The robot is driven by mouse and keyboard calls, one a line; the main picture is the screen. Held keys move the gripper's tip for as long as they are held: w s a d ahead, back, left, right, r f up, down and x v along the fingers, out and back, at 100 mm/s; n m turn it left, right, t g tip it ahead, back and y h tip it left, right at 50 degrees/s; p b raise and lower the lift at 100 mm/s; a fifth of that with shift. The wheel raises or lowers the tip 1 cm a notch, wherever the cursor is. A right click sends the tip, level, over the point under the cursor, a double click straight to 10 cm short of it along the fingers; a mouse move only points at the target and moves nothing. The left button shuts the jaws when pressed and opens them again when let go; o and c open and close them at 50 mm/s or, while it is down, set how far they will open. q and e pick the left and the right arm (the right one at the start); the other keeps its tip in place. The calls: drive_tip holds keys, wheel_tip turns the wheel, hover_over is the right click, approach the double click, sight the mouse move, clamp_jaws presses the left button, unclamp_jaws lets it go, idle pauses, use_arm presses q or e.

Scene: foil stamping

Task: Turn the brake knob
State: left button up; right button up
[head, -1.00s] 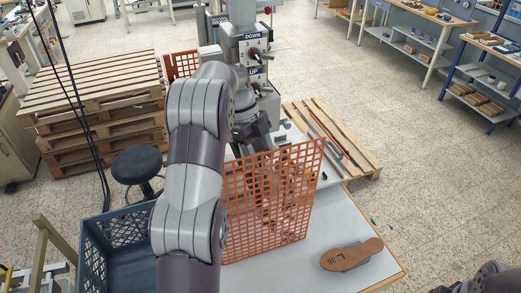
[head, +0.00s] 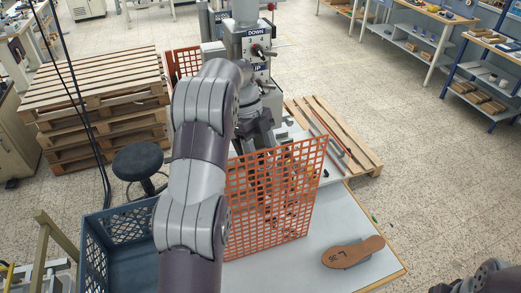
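The grey stamping machine (head: 245,12) stands beyond the worktable, with DOWN and UP labels. A dark knob (head: 258,52) sits between the labels, and a small red knob (head: 271,7) is higher up. I cannot tell which, if either, is the brake knob. My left arm rises through the middle, bends over at the top and reaches down in front of the machine, partly covering the UP label. Its dark wrist end (head: 257,130) is behind the orange mesh guard (head: 270,240); its fingers cannot be made out. Only a link of my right arm shows at bottom right.
The orange guard stands upright on the white worktable (head: 335,215). A brown sole (head: 352,252) lies at its front right. A blue crate (head: 95,262) and black stool (head: 140,160) are on the left. Pallets (head: 95,90) are stacked behind. Open floor lies to the right.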

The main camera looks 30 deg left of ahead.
use_arm(q)
drive_tip(key=shift+d, duration=0.15)
drive_tip(key=shift+r, duration=0.1)
drive_tip(key=shift+w+a+r+b, duration=0.1)
drive_tip(key=shift+a+r+b, duration=0.2)
drive_tip(key=shift+b, duration=0.1)
drive_tip(key=b+v, duration=0.1)
drive_tip(key=v, duration=0.5)
drive_tip(key=shift+r, duration=0.4)
